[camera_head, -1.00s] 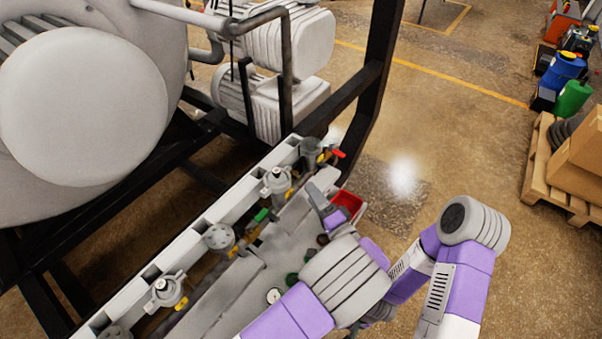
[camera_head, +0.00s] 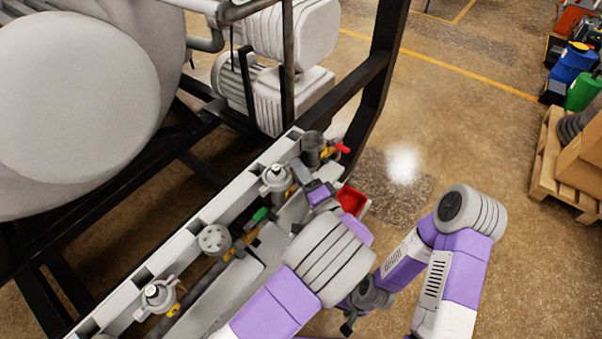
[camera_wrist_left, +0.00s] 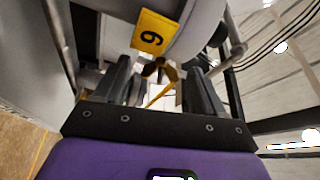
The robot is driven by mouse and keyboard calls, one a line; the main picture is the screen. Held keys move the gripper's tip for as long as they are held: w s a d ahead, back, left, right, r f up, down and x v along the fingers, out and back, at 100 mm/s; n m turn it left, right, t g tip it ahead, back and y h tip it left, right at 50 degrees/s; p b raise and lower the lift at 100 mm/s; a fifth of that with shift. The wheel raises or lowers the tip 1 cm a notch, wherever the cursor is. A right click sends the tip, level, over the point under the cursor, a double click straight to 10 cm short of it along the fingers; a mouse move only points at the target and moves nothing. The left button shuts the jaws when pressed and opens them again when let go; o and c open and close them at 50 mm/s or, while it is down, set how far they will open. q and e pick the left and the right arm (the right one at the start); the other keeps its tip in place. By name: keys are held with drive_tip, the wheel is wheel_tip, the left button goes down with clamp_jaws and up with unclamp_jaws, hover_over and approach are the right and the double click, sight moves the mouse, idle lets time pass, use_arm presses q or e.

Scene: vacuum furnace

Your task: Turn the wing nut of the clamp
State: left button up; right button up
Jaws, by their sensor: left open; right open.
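In the left wrist view a small dark-and-yellow wing nut (camera_wrist_left: 160,69) lies in the gap between the open fingers of my left gripper (camera_wrist_left: 160,85), near their tips. I see no finger closed on it. A yellow number tag (camera_wrist_left: 152,33) hangs just above it. In the head view my left gripper (camera_head: 299,172) reaches in beside a grey clamp fitting (camera_head: 275,180) on the pale rail. Its fingertips and the wing nut are hard to make out there. My right gripper (camera_head: 349,325) hangs low at the bottom, open, empty and away from the rail.
The pale rail (camera_head: 205,222) carries several similar fittings, such as one at lower left (camera_head: 158,295). The dark frame (camera_head: 375,80) and large grey vessel (camera_head: 75,110) stand behind. Open floor lies to the right.

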use_arm(q)
drive_tip(key=c, duration=1.1)
drive_tip(key=shift+n+y, duration=0.3)
drive_tip(key=shift+n, duration=0.4)
drive_tip(key=o, duration=1.1)
